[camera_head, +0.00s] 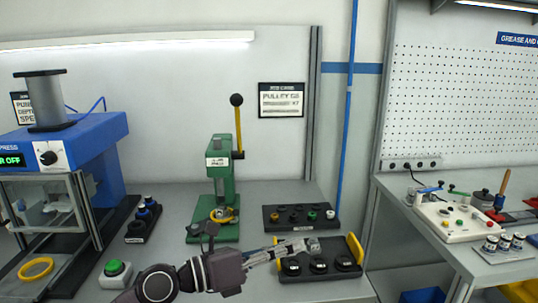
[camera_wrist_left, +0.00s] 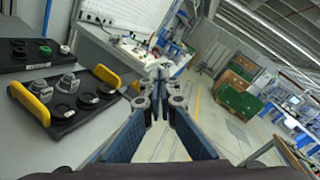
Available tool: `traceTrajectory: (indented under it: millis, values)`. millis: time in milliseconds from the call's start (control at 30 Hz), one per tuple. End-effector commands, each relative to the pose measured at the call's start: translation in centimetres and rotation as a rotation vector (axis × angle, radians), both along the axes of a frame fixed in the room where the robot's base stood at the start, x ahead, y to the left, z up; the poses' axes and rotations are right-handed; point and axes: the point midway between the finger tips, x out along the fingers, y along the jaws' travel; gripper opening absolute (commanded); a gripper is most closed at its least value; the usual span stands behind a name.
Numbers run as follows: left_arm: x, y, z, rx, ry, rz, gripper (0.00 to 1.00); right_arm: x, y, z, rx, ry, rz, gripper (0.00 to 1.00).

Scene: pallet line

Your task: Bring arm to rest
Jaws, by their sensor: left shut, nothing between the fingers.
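My left gripper (camera_head: 278,251) reaches in from the bottom of the head view, low over the bench, at the near-left side of a black tray with yellow handles (camera_head: 345,271). Its fingers are shut and empty; in the left wrist view their tips (camera_wrist_left: 160,76) meet with nothing between them. The tray also shows in the left wrist view (camera_wrist_left: 66,126), to the left of the fingers, with black round parts and grey parts on it. The gripper hides part of the tray's left side in the head view. My right gripper is out of view.
A blue press (camera_head: 85,150) and a green button box (camera_head: 115,273) are on the left. Another black tray (camera_head: 300,226) lies behind. A second bench (camera_head: 485,262) stands to the right, across a gap.

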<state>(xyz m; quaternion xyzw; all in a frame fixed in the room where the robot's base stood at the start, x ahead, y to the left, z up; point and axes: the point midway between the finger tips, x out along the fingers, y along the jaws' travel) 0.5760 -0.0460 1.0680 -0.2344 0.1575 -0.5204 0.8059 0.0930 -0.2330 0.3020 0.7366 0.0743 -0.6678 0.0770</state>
Motion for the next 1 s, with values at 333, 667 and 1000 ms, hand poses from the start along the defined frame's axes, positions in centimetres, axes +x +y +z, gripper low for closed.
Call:
traceTrajectory:
  millis: [333,667,1000]
  values:
    - [1.2,9.9,4.8,-0.990,0.487,0.348,0.00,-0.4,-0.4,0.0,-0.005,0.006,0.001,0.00]
    - [-2.2,24.2,-13.4,-1.602,1.109,1.004,0.00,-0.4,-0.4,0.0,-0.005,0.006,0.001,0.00]
    - [-17.8,26.6,-29.5,-1.751,1.642,1.648,0.00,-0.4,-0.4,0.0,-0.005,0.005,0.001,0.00]
